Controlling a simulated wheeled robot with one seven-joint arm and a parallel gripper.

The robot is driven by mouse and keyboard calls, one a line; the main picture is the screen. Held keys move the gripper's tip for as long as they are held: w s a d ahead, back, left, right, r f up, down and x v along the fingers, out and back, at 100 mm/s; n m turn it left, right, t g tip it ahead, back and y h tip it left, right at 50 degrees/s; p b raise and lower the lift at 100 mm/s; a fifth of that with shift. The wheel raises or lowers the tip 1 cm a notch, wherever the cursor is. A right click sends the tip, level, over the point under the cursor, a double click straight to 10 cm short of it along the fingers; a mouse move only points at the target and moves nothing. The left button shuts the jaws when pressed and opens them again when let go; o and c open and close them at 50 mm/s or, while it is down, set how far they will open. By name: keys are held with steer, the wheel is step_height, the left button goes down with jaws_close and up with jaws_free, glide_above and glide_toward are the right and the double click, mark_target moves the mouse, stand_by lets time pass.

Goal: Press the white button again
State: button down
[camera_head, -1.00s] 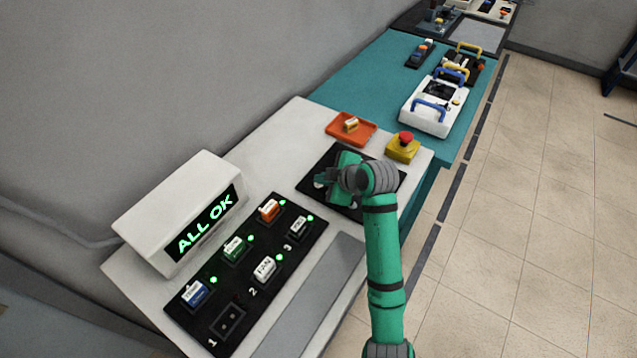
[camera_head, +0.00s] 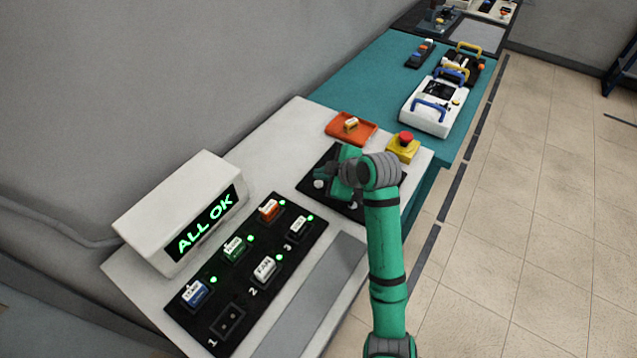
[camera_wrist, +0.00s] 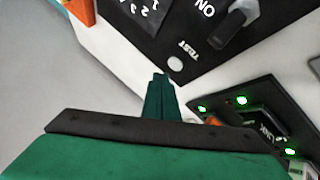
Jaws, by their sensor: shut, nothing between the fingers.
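The white button (camera_wrist: 175,64) is a small round disc beside the word TEST on a black panel in the wrist view. It also shows in the head view (camera_head: 319,184) near the panel's left corner. My gripper (camera_wrist: 160,76) is shut and empty. In the wrist view its tips lie just short of the button, with a small gap in the picture; I cannot tell their height above it. In the head view my green arm covers much of the black panel (camera_head: 312,172).
A dark switch handle (camera_wrist: 232,30) stands on the same panel. A black socket board (camera_head: 212,268) holds several coloured modules with green lights. The display box (camera_head: 160,212) reads ALL OK. An orange tray (camera_head: 334,130) and a yellow-based red stop button (camera_head: 405,138) sit behind.

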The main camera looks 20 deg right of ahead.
mark_target(321, 186)
steer(key=shift+r, duration=2.15)
steer(key=shift+d, duration=0.15)
